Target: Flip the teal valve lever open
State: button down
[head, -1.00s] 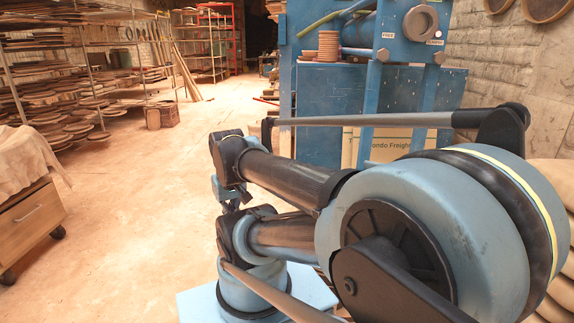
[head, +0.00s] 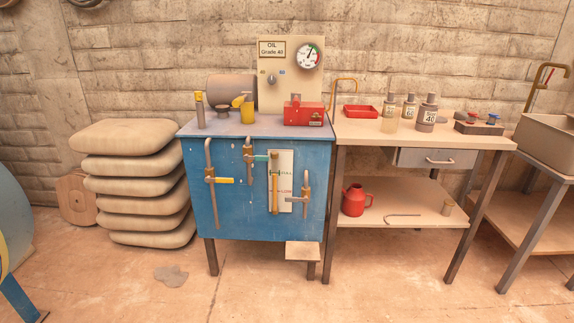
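The teal valve lever (head: 261,158) is small and sits on the middle pipe (head: 248,170) at the front of the blue oil tank (head: 230,225). It points sideways to the right, roughly level, and its tip comes close to the top of an amber sight tube (head: 274,195). A yellow lever (head: 225,181) is on the left pipe, and another valve handle (head: 294,199) is on the right pipe. My gripper is not in view, and nothing covers the teal lever.
Stacked pale sacks (head: 137,180) stand left of the tank. A wooden bench (head: 425,128) with bottles, a red tray (head: 360,111) and a red can (head: 355,199) stands to its right. A small step (head: 302,251) sits by the tank's front right leg. The floor in front is mostly clear.

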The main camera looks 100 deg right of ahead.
aim_at(259, 158)
jog(key=z, duration=1.15)
jog(key=k, duration=0.7)
jog(key=z, duration=2.3)
jog(key=i, duration=0.95)
